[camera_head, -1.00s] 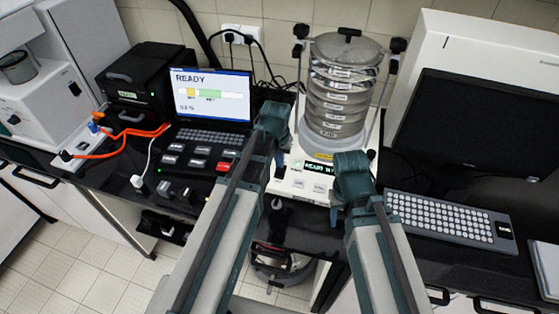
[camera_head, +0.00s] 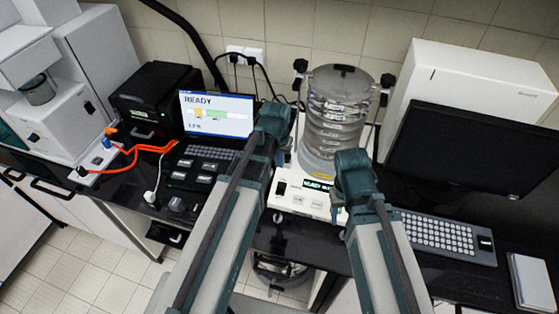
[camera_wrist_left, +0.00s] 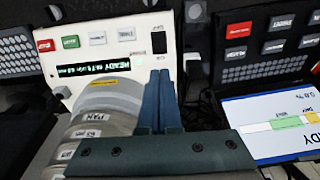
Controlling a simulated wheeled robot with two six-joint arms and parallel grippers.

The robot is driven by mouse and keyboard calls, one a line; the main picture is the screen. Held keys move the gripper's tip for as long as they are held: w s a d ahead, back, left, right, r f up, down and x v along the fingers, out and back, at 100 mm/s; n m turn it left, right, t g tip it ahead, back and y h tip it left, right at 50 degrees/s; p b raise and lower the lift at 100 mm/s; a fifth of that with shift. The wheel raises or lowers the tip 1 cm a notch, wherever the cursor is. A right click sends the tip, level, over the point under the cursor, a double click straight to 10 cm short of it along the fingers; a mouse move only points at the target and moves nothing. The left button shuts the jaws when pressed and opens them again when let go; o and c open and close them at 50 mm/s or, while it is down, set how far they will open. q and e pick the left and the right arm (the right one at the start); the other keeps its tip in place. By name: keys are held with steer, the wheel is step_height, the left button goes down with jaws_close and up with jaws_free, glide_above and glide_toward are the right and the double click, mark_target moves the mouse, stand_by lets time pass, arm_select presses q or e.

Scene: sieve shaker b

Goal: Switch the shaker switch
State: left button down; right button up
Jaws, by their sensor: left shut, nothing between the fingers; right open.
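The sieve shaker has a stack of round sieves (camera_head: 336,112) on a white base. Its lit green display (camera_head: 317,184) begins with READY. The black switch (camera_head: 281,188) sits on the base's front panel, left of the display; it also shows in the left wrist view (camera_wrist_left: 159,42). My left gripper (camera_head: 272,122) is left of the stack, above and behind the switch in the picture. Its shut, empty fingers (camera_wrist_left: 162,78) point toward the switch, apparently still apart from it. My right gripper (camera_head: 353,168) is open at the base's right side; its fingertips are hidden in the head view.
A laptop (camera_head: 215,115) showing READY stands left of the shaker. A monitor (camera_head: 460,150) and keyboard (camera_head: 445,238) stand at right. In the left wrist view, red (camera_wrist_left: 46,45), green (camera_wrist_left: 70,41) and white buttons share the panel with the switch. Orange cables (camera_head: 135,155) lie at left.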

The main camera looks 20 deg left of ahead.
mark_target(280, 191)
arm_select(q)
steer(key=shift+s+f+g, duration=0.2)
steer(key=shift+s+g, duration=0.1)
steer(key=shift+s, duration=0.35)
steer(key=shift+f, duration=0.1)
steer(key=f+b, duration=0.4)
steer(key=w+f+b, duration=0.1)
steer(key=f+b, duration=0.9)
steer(key=shift+w, duration=0.15)
